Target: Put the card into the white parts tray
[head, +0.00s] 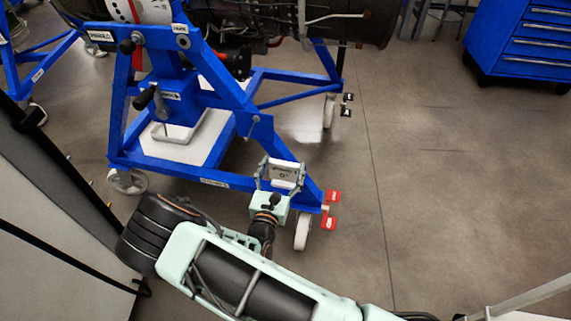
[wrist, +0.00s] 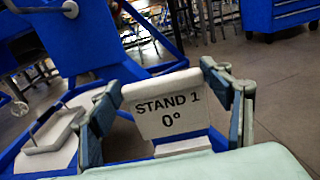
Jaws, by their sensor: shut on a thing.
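The card (head: 284,173) is white with black print. In the wrist view the card (wrist: 165,108) reads "STAND 1 0°". My gripper (head: 281,168) is shut on it, with one finger at each side edge, and holds it roughly upright in front of the blue stand's lower right corner. In the wrist view my gripper (wrist: 164,85) shows both fingers against the card. The white parts tray (head: 187,136) sits on the stand's white base panel, left of and beyond the card. The tray (wrist: 47,147) also shows at the left in the wrist view; its inside is only partly visible.
The blue turbine stand (head: 225,95) has slanted posts and a low frame around the panel. Black handles (head: 145,97) project near the tray. A dark turbine (head: 330,20) hangs above. A blue drawer cabinet (head: 525,45) stands at the back right. Floor on the right is clear.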

